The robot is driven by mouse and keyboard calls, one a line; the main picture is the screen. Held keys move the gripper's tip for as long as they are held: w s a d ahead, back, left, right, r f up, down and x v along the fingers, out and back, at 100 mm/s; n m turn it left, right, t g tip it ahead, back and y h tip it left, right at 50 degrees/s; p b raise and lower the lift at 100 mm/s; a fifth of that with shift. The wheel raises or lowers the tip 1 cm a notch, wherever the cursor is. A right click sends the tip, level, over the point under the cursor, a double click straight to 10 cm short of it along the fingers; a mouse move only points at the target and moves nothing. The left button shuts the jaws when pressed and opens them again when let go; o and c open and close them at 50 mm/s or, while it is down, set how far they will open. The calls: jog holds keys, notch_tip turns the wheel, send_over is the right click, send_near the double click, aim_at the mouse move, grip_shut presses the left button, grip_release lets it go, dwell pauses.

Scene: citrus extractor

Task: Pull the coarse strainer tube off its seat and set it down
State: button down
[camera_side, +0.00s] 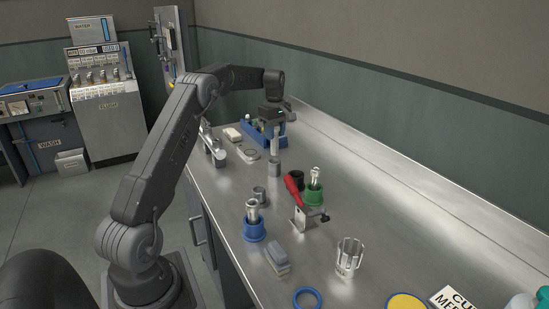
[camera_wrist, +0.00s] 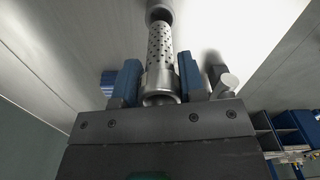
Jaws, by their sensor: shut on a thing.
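The strainer tube is a metal tube with rows of coarse holes (camera_wrist: 161,48) and a plain collar at its near end. In the wrist view, the blue fingers of my gripper (camera_wrist: 158,83) close on either side of that collar. In the side view, my gripper (camera_side: 273,119) points down over the back part of the bench, with the tube (camera_side: 275,145) upright below it. The tube's lower end meets a short grey metal cylinder (camera_side: 274,169), also at the top of the wrist view (camera_wrist: 158,10). I cannot tell whether the tube still sits in it.
A blue tray (camera_side: 258,138) stands close behind my gripper. Nearer are a red-handled piece (camera_side: 293,187), a green cup (camera_side: 314,196) and a blue cup (camera_side: 254,231) with metal parts, and a slotted metal basket (camera_side: 349,257). The bench's right side is mostly clear.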

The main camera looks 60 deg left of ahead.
jog(key=shift+r, duration=1.45)
send_near(296, 180)
jog(key=w+a+r, duration=0.2)
jog(key=a, duration=0.1)
notch_tip(296, 180, down, 8)
jog(key=shift+s+d+r, duration=0.1)
jog(key=c, duration=0.7)
grip_release()
jog(key=shift+f, duration=0.2)
